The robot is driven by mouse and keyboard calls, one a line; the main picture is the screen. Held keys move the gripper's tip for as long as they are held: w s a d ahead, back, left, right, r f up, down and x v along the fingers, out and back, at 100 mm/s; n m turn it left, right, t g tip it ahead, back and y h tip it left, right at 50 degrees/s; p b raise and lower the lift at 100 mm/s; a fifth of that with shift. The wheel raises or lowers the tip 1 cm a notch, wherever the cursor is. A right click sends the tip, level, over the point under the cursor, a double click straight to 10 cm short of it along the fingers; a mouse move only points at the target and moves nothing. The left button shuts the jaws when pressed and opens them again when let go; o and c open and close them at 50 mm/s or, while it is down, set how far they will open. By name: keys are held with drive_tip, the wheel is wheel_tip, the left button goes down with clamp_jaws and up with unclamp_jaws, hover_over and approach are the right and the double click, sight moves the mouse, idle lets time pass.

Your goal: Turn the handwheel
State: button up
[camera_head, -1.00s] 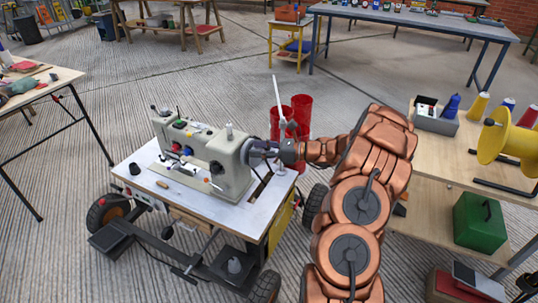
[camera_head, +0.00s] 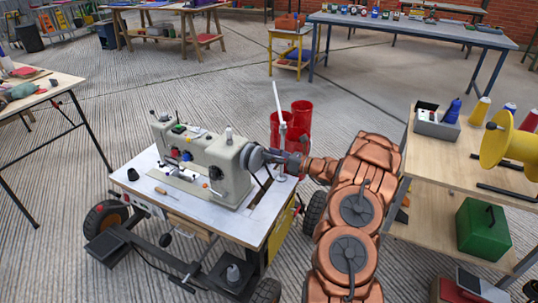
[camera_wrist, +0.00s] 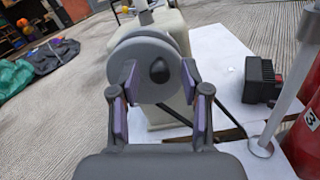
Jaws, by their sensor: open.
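The cream sewing machine (camera_head: 205,160) stands on a white-topped wheeled table (camera_head: 150,165). Its grey handwheel (camera_head: 252,158) is on the machine's right end. In the wrist view the handwheel (camera_wrist: 135,52) is a pale disc with a dark round hub, upright ahead of the jaws. My gripper (camera_head: 270,157) is at the handwheel from the right. In the wrist view my gripper (camera_wrist: 158,90) is open, with one purple-padded finger on each side of the wheel's lower part. Whether the pads touch the rim I cannot tell.
A thin white post (camera_head: 279,110) stands on the table just behind my gripper, with red cylinders (camera_head: 302,118) beyond it. A black block (camera_wrist: 262,80) sits on the white top at right in the wrist view. A wooden workbench (camera_head: 430,155) stands to the right.

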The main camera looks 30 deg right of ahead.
drive_tip(key=shift+w+a, duration=0.35)
drive_tip(key=shift+w, duration=0.15)
clamp_jaws()
